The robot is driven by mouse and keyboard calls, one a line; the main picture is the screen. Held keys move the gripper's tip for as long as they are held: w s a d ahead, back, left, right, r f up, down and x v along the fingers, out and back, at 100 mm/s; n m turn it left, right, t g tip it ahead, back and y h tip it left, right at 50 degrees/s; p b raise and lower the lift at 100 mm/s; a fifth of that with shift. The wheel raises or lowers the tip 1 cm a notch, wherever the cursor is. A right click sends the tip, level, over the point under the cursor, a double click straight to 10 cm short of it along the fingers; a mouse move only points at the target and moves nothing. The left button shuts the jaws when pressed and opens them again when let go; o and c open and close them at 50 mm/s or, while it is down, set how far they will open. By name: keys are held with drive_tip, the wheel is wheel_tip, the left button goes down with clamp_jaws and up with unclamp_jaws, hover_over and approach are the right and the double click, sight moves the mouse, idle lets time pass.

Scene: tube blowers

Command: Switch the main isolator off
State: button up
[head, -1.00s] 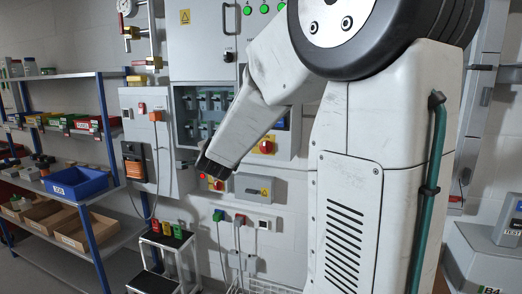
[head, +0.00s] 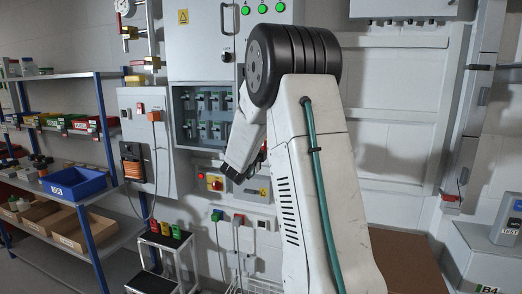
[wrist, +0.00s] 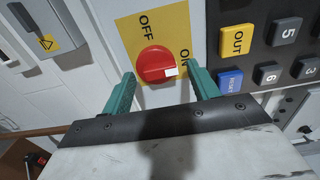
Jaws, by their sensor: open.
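The main isolator is a round red rotary knob (wrist: 153,62) on a yellow plate (wrist: 141,38) marked OFF and ON, in the wrist view. OFF is at the plate's top left; ON is at its right, partly hidden by a finger. The knob's white mark points right, towards ON. My gripper (wrist: 164,80) is open and empty, with its teal fingers to the left and right of the knob. Gaps show on both sides, wider on the right; the depth between fingertips and plate is unclear. In the head view my arm mostly hides the isolator.
A dark keypad (wrist: 283,45) with a yellow OUT key lies close to the right finger. A grey box with a yellow warning label (wrist: 46,43) is at upper left.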

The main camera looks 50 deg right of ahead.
drive_tip(key=shift+d, duration=0.2)
drive_tip(key=c, duration=1)
drive_tip(key=shift+w+n, duration=0.1)
drive_tip(key=shift+n, duration=0.3)
drive_tip(key=n, duration=1.7)
drive_tip(key=shift+w+a+f, duration=0.15)
drive_tip(key=shift+w+f, duration=0.05)
drive_tip(key=shift+f, duration=0.2)
drive_tip(key=shift+n, duration=0.3)
